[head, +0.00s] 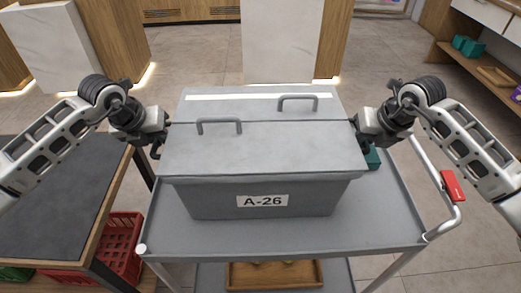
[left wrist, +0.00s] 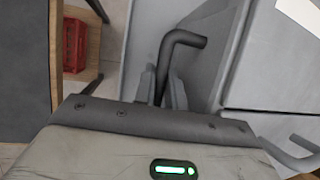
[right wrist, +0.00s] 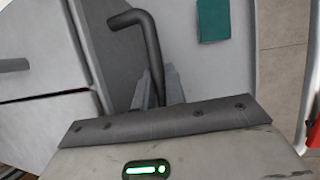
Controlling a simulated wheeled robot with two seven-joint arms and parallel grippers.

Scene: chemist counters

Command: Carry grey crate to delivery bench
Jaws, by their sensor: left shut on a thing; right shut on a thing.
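The grey crate (head: 262,193), labelled A-26, has a closed two-part lid with two bar handles on top. It is over the grey cart's top shelf (head: 375,225); I cannot tell whether it touches the shelf. My left gripper (head: 160,144) is at the crate's left side, and the left wrist view shows its fingers (left wrist: 162,88) shut on a dark side handle (left wrist: 180,45). My right gripper (head: 359,140) is at the right side, and the right wrist view shows its fingers (right wrist: 157,88) shut on the other side handle (right wrist: 146,35). The delivery bench cannot be told for sure.
A dark-topped counter (head: 60,190) stands close at the left, with a red basket (head: 120,245) below it. A teal item (head: 372,157) lies on the cart right of the crate. The cart's push rail with a red tag (head: 452,185) is at the right. Pale counters stand behind.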

